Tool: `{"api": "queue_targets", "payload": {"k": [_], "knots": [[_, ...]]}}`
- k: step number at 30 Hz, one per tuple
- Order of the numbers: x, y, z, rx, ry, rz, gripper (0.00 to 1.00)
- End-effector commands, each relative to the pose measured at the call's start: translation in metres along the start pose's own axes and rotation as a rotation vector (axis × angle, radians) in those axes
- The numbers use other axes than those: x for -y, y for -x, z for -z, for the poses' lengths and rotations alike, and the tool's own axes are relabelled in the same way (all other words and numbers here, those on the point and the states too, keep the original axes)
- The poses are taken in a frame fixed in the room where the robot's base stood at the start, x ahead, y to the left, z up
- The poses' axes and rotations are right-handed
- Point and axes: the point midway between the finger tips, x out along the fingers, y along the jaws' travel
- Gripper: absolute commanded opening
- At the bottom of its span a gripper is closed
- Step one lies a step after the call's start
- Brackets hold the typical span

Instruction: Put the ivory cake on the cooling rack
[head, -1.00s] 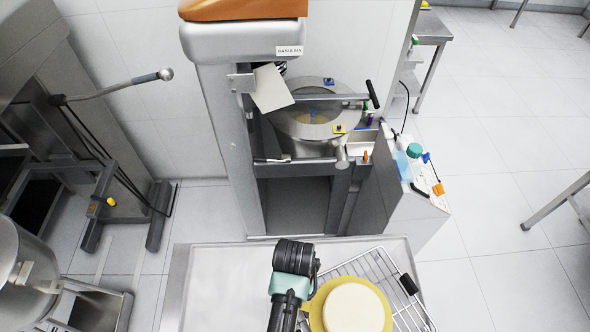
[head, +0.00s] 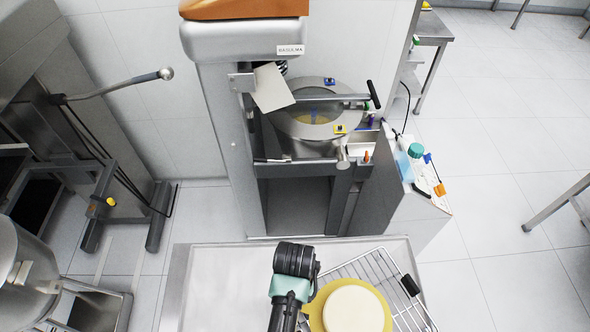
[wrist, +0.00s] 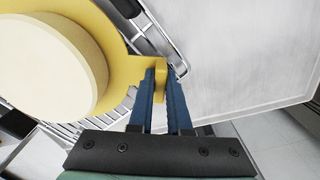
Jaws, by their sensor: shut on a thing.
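The ivory cake (head: 352,309) is a pale round disc on a yellow round board (head: 316,308). The cake also fills the left of the wrist view (wrist: 40,60). My gripper (wrist: 160,73) is shut on the narrow tab of the yellow board, seen between its blue fingers. In the head view the wrist hides the fingers. The wire cooling rack (head: 372,262) lies tilted on the table, with the cake and board over its near part. I cannot tell whether the board touches the wires.
The steel table (head: 220,290) is bare left of my arm. A black handle (head: 409,285) is at the rack's right side. The mixer with its bowl (head: 310,112) stands behind the table. A white side shelf (head: 420,200) with small items is at its right.

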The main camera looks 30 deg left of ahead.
Motion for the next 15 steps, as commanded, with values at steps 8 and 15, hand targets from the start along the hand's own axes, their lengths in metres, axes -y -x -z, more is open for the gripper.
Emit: {"api": "queue_targets", "payload": {"k": [8,15], "knots": [[-0.0001,0.0003,0.0006,-0.002,0.000,0.000,0.51],[0.0001,-0.0002,-0.0002,0.001,0.000,0.001,0.51]]}}
